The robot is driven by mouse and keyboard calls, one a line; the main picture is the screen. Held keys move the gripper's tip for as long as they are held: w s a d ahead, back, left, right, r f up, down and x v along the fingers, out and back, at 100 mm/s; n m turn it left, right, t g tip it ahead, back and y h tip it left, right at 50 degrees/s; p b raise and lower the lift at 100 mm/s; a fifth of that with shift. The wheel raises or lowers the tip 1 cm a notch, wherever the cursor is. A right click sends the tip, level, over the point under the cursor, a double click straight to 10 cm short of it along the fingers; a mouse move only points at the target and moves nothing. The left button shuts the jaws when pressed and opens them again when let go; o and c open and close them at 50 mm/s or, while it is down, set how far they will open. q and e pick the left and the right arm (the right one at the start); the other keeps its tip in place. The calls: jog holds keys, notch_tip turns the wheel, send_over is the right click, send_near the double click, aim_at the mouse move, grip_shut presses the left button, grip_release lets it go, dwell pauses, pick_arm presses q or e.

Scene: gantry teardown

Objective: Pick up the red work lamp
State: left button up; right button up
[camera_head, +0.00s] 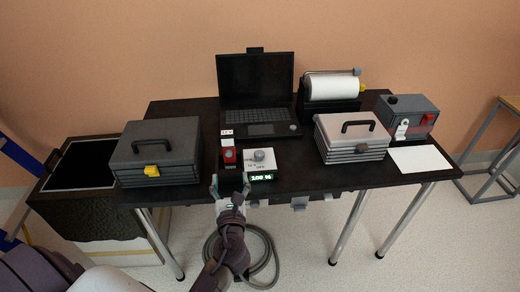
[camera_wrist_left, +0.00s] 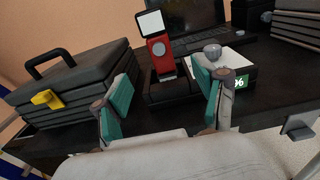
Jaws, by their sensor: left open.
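The red work lamp (camera_head: 229,156) stands near the front edge of the dark table, left of the small white device. In the left wrist view the lamp (camera_wrist_left: 160,58) is upright in a black base or holder, with a red body, a round grey knob and a pale square head. My left gripper (camera_head: 230,184) is open and empty at the table's front edge, just in front of the lamp. In the left wrist view its two teal-padded fingers (camera_wrist_left: 163,88) stand apart on either side of the lamp's black base, not visibly touching it. My right gripper is not in view.
A dark grey toolbox (camera_head: 157,160) with a yellow latch stands left of the lamp. A white device (camera_head: 262,158) with a grey knob and green display sits close on the right. An open laptop (camera_head: 256,90) is behind. A light grey toolbox (camera_head: 352,141) stands farther right.

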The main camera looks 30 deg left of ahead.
aim_at(229, 149)
pick_arm(q)
jog(key=x, duration=0.7)
jog(key=shift+w+a+r+p, duration=0.1)
jog(key=shift+w+a+p, duration=0.15)
jog(key=shift+p, duration=0.1)
jog(key=shift+w+a, duration=0.15)
jog(key=shift+w, duration=0.1)
jog(key=shift+w+a+r, duration=0.25)
jog(key=shift+w+a, duration=0.05)
jog(key=shift+w, duration=0.15)
jog(key=x, duration=0.4)
jog(key=shift+w+r+p, duration=0.15)
jog(key=shift+w+p, duration=0.05)
jog(key=shift+p, duration=0.15)
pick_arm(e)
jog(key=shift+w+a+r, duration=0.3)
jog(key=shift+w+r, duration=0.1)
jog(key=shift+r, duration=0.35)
pick_arm(q)
jog(key=shift+c, duration=0.2)
jog(key=shift+r, duration=0.1)
grip_shut()
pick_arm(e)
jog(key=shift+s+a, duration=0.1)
